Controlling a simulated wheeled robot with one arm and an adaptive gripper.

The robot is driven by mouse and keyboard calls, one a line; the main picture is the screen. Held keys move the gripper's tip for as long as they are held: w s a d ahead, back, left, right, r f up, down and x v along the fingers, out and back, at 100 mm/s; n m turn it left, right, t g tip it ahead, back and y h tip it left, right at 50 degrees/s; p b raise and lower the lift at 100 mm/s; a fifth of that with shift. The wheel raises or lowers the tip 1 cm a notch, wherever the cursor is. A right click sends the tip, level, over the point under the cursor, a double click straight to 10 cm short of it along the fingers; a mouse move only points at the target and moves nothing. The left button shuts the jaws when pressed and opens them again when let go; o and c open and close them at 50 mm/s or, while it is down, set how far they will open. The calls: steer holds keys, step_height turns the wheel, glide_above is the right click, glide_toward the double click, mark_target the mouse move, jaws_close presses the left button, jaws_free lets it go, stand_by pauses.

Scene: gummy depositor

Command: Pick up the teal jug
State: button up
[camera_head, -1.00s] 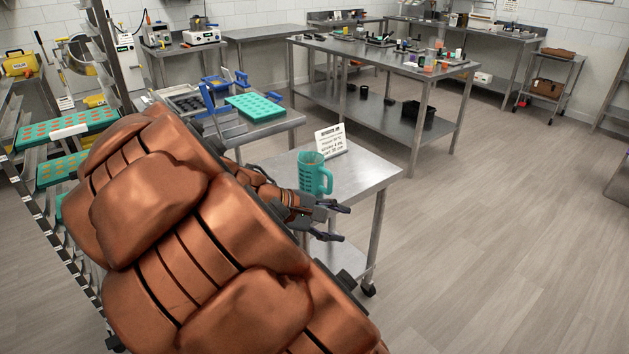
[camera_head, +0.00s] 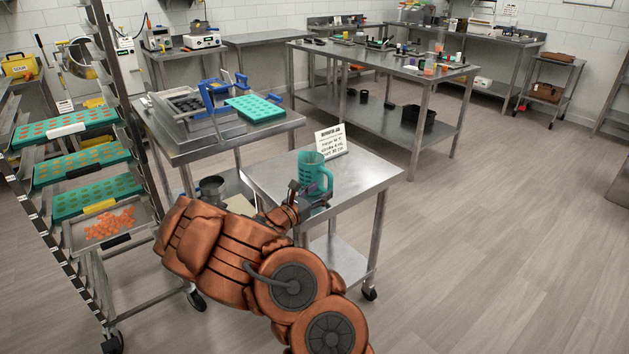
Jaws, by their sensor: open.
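The teal jug (camera_head: 313,172) stands upright on a small steel table (camera_head: 363,180), with its handle to the right. My gripper (camera_head: 309,196) is at the near side of the jug, low by its base. The gripper is open. It overlaps the jug's lower part in the picture, and I cannot tell whether the fingers touch it or reach around it. My copper-coloured arm comes up from below and hides the table's near left corner.
A white sign card (camera_head: 331,141) stands right behind the jug. A steel table with a depositor and a teal mold tray (camera_head: 254,107) is behind left. A rack with teal trays (camera_head: 62,129) stands at the left. The floor (camera_head: 480,240) on the right is clear.

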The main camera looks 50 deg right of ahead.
mark_target(330, 187)
steer(key=f, duration=0.1)
steer(key=w+f+n, duration=0.1)
steer(key=shift+d+f+t, duration=0.1)
steer(key=shift+f+t, duration=0.25)
steer(key=shift+t, duration=0.05)
steer(key=shift+w+d+f+n, duration=0.1)
steer(key=shift+d+f+n, duration=0.05)
steer(key=shift+n, duration=0.15)
steer(key=shift+d+p, duration=0.75)
steer(key=shift+d, duration=3)
steer(key=shift+c, duration=0.4)
jaws_close()
